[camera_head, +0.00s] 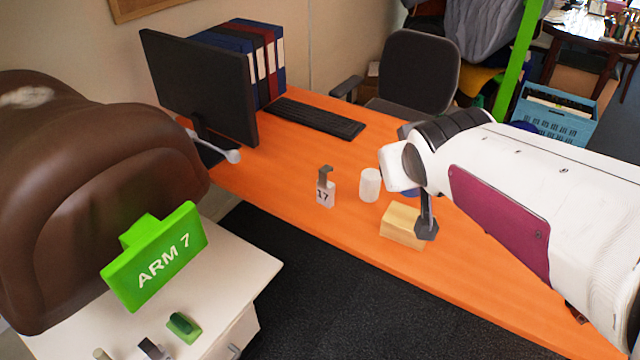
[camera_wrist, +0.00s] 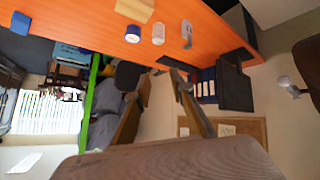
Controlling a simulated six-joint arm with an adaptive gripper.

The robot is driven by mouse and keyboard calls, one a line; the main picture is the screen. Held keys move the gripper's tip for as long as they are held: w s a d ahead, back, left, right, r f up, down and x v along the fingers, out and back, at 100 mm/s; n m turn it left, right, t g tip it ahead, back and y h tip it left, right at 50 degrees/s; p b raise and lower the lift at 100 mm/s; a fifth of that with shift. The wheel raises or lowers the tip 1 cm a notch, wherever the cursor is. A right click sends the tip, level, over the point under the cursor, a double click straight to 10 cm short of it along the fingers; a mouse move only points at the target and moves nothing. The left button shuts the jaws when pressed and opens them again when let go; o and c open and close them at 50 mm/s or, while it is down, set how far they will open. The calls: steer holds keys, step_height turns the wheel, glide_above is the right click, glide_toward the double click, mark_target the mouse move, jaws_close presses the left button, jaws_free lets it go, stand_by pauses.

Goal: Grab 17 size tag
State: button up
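The 17 size tag (camera_head: 325,190) is a small white block marked 17 with a grey upright hook on top. It stands on the orange desk (camera_head: 300,220), left of a white cylinder (camera_head: 370,185). In the wrist view the tag (camera_wrist: 187,33) shows near the top, beyond my fingertips. My gripper (camera_wrist: 163,78) is open, with a gap between its two fingers and nothing in it. In the head view, a dark finger of my gripper (camera_head: 427,222) shows to the right of the tag, beside the yellow block, apart from the tag.
A yellow block (camera_head: 402,225) sits near the desk's front edge. A bluish item is partly hidden behind my wrist. A monitor (camera_head: 200,85), keyboard (camera_head: 315,117) and binders (camera_head: 265,60) stand behind.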

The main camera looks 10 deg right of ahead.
steer(key=w+d+f+n+t+y, duration=0.1)
steer(key=w+d+f+n+t, duration=0.1)
steer(key=w, duration=1)
steer(key=w+d+f+n+t+y, duration=0.2)
steer(key=w, duration=1)
steer(key=w+a+f+n+t+y, duration=0.15)
steer(key=w+f+y, duration=0.25)
steer(key=f, duration=0.4)
step_height(320, 180, down, 10)
steer(key=s+a+n+y, duration=0.2)
steer(key=s+y, duration=0.1)
steer(key=y, duration=0.3)
steer(key=shift+f+g+y, duration=0.25)
steer(key=shift+g+y, duration=0.05)
steer(key=shift+g, duration=0.05)
glide_toward(326, 187)
steer(key=shift+w+r, duration=0.65)
steer(key=shift+r, duration=0.15)
steer(key=shift+w+a, duration=0.5)
steer(key=shift+a, duration=0.3)
